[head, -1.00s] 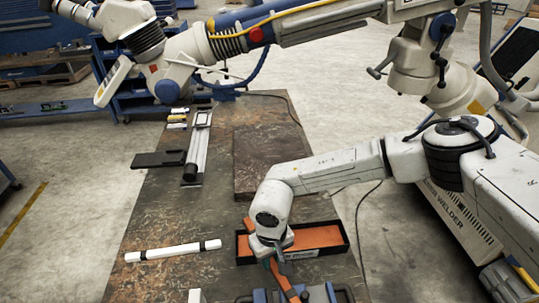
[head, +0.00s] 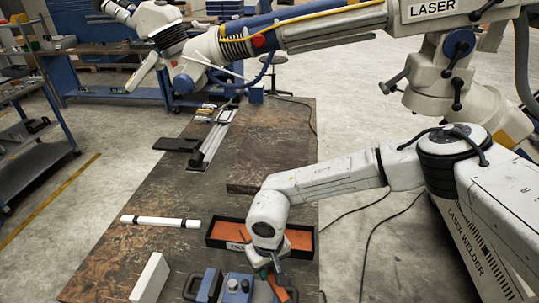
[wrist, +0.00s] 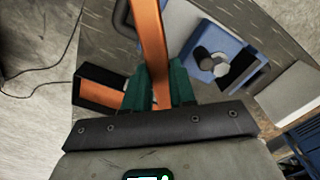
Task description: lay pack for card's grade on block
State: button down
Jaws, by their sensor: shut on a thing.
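My gripper (head: 275,268) points down over the near end of the bench. In the wrist view its green fingers (wrist: 160,84) are shut on a long orange strip (wrist: 150,40); part of the strip shows below the gripper in the head view (head: 279,292). A black tray with an orange inside (head: 212,234) lies just behind the gripper, partly hidden by my arm; its label is not readable. A dark raised slab (head: 270,160), possibly the block, lies on the bench farther back. Several small white and yellow items (head: 205,112) sit at the far end. I cannot make out a card.
A blue device with round knobs (head: 235,286) stands beside the gripper. A white box (head: 150,280) and a white bar with black bands (head: 160,221) are at left. A metal rail (head: 212,140) and a large jointed arm (head: 330,25) are farther back.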

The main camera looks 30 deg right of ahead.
aim_at(255, 150)
jog(key=l+u, duration=0.5)
jog(key=l, duration=0.85)
jog(key=i+l+u, duration=0.25)
jog(key=l, duration=0.4)
jog(key=i+l+u, duration=0.1)
jog(key=i+l, duration=0.15)
jog(key=i+l+u, duration=0.15)
jog(key=l, duration=0.3)
jog(key=i+l+u, duration=0.1)
jog(key=l, duration=0.25)
jog(key=i+l+u, duration=0.5)
jog(key=i+l, duration=0.25)
jog(key=l, duration=0.15)
